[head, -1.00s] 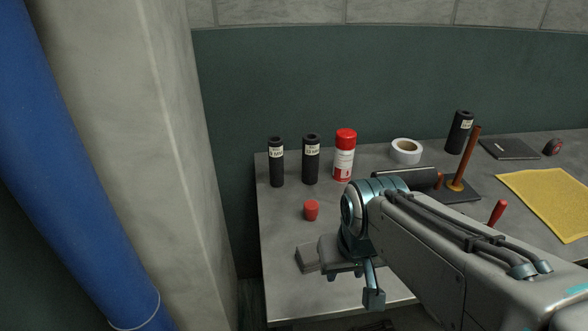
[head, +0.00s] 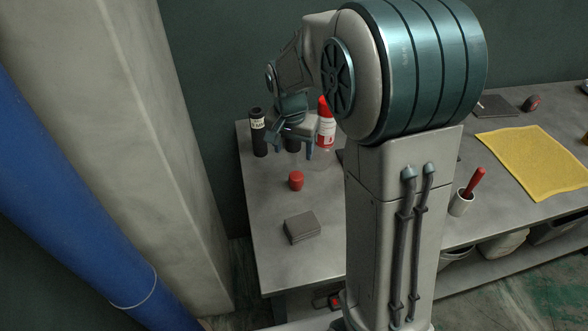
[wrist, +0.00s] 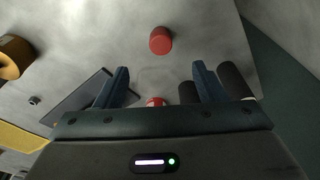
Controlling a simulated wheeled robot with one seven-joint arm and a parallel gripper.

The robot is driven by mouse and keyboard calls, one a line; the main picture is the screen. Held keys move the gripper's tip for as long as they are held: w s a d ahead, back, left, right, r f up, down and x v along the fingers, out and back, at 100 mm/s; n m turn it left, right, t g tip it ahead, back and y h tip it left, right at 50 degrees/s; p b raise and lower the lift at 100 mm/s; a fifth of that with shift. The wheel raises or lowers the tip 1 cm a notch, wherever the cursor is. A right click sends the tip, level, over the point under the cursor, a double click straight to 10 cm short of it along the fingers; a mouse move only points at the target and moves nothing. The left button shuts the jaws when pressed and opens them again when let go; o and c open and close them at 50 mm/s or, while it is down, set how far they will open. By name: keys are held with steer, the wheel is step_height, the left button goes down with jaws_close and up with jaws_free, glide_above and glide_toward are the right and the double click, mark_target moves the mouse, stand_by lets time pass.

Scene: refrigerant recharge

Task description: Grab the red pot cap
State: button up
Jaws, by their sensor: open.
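The red pot cap (head: 296,181) is a small red cylinder standing on the grey table, in front of the canisters, in the head view. It also shows in the wrist view (wrist: 160,40), upper middle, beyond my fingertips and roughly centred between them. My gripper (head: 290,151) is open and empty, pointing down above the table, behind the cap in the picture and apart from it. In the wrist view my two blue fingers (wrist: 159,72) are spread wide. The red-topped spray can (head: 326,125) stands close by; its red top shows low between the fingers.
A black canister (head: 258,135) stands left of my gripper; another is mostly hidden behind it. A grey block (head: 301,227) lies in front of the cap. A white cup with a red-handled tool (head: 461,203) and a yellow cloth (head: 535,160) are right. The table around the cap is clear.

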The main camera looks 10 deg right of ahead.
mark_target(296, 175)
steer(key=f, duration=0.3)
steer(key=w+f, duration=0.1)
steer(key=f, duration=0.1)
steer(key=w+f+p, duration=0.1)
steer(key=f, duration=0.2)
steer(key=shift+w+d+f, duration=0.15)
steer(key=shift+d+f, duration=0.15)
steer(key=shift+f, duration=0.05)
steer(key=shift+w+d+f+p, duration=0.15)
steer(key=shift+f+p, duration=0.1)
steer(key=shift+f, duration=0.65)
steer(key=shift+d+f+p, duration=0.2)
steer(key=shift+f+p, duration=0.1)
steer(key=shift+f, duration=0.65)
steer(key=shift+w+d+f+p, duration=0.15)
steer(key=shift+f+p, duration=0.1)
steer(key=shift+f, duration=0.65)
steer(key=c, duration=1.1)
